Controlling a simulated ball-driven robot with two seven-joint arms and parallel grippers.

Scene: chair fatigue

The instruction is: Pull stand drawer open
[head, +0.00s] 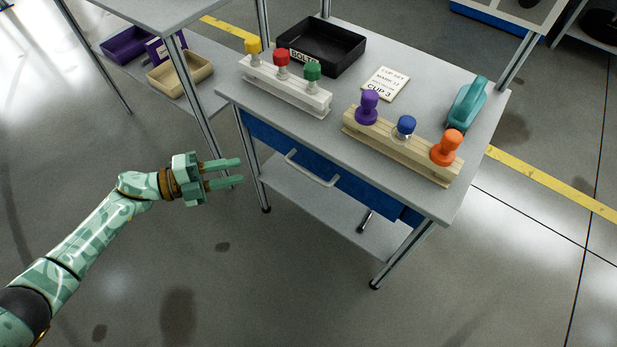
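The stand (420,88) is a grey-topped table on metal legs. Its blue drawer (362,194) sits under the top and looks shut. A pale bar handle (312,170) runs across the drawer front. My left gripper (241,172) is open and empty, to the left of the handle and apart from it. Its two green fingers point right, toward the stand. My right gripper is not in view.
On the stand are a white rack (285,88) and a wooden rack (400,146) with coloured knobs, a black bin (320,45), a card (386,83) and a teal object (467,103). Another shelf stands at left. The floor in front is clear.

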